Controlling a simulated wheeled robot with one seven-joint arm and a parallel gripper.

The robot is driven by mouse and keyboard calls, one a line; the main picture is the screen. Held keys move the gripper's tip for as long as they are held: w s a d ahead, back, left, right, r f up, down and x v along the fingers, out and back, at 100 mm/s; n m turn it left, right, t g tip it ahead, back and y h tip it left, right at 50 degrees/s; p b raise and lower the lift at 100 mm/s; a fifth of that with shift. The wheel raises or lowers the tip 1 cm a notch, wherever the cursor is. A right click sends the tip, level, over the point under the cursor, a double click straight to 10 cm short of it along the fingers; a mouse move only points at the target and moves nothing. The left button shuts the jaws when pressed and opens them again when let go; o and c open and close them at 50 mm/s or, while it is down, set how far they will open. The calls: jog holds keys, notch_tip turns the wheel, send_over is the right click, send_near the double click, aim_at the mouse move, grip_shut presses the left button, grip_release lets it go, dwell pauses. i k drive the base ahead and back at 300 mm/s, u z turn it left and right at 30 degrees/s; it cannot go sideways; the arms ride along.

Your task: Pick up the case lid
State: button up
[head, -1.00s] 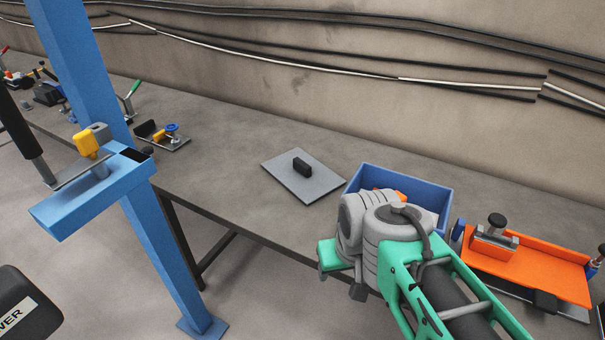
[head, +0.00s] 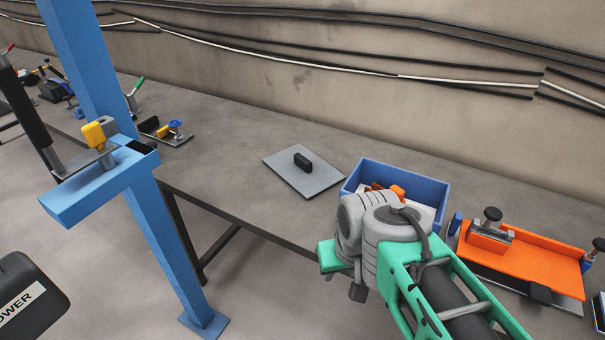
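The case lid (head: 318,177) is a flat grey plate with a black block handle (head: 303,161) on top. It lies flat on the grey workbench, left of the blue case. My arm reaches in from the lower right, with its grey wrist joint just right of and nearer than the lid. The fingers of my gripper cannot be made out behind the wrist, and no contact with the lid is visible.
An open blue case (head: 437,187) with orange items inside stands right of the lid. An orange fixture (head: 530,254) is farther right. A blue post (head: 125,170) with a lever stands at left. The bench (head: 240,135) around the lid's left side is clear.

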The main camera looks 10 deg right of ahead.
aim_at(308, 174)
jog(key=u, duration=0.55)
jog(key=k, duration=1.25)
jog(key=z, duration=0.25)
jog(key=i, duration=1.65)
jog(key=u, duration=0.35)
